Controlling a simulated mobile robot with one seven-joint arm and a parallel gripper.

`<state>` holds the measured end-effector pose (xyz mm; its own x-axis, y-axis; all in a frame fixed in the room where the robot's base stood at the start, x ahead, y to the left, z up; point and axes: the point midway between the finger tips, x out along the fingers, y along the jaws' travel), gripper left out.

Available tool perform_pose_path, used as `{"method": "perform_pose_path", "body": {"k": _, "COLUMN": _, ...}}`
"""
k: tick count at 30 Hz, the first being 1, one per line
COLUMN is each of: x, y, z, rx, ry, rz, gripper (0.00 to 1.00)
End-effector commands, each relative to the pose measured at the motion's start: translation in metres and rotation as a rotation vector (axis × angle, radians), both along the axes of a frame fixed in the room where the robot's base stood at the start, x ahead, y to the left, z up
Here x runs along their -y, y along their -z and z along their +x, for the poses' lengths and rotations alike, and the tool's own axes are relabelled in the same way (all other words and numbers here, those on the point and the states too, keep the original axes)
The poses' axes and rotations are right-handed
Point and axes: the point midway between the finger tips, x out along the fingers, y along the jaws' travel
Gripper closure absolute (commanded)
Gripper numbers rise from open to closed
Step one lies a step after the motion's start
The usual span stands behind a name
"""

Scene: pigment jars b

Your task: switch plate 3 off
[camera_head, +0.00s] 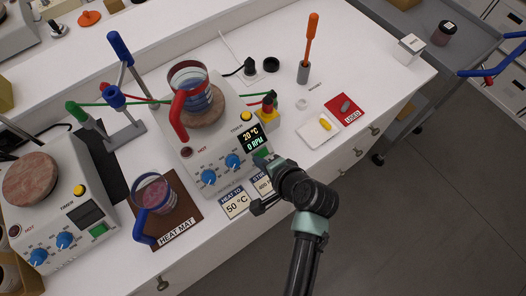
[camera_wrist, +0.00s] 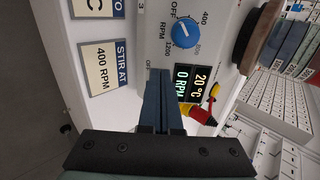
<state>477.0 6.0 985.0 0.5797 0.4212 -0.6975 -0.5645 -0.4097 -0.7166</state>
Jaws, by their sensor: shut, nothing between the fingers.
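The middle hotplate stirrer (camera_head: 215,150) has a grey-white body, two blue knobs and a lit display (camera_head: 254,137) reading 20 °C and 0 RPM. The display also shows in the wrist view (camera_wrist: 190,82). A green switch (camera_head: 262,154) shows partly at its front right corner, below the display. My gripper (camera_wrist: 158,75) is shut and empty, its fingertips at the front panel beside the display. The fingers hide the switch in the wrist view, so I cannot tell whether they touch it. A beaker with blue liquid (camera_head: 203,97) and a red holder stands on the plate.
A second hotplate (camera_head: 45,190) stands at left. A blue-handled beaker (camera_head: 153,194) sits on the heat mat (camera_head: 183,225). Label cards (camera_head: 235,203) lie before the middle plate.

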Motion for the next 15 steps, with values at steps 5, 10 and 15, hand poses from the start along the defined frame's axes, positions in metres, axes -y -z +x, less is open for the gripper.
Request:
{"method": "perform_pose_path", "body": {"k": 5, "x": -0.0019, "y": 0.0033, "z": 0.0027, "rx": 0.001, "ry": 0.0, "rz": 0.001, "gripper": 1.0}}
{"method": "perform_pose_path", "body": {"k": 10, "x": -0.0041, "y": 0.0068, "z": 0.0061, "rx": 0.001, "ry": 0.001, "rz": 0.0, "gripper": 1.0}}
{"method": "perform_pose_path", "body": {"k": 15, "x": -0.0024, "y": 0.0028, "z": 0.0039, "rx": 0.0, "ry": 0.001, "rz": -0.001, "gripper": 1.0}}
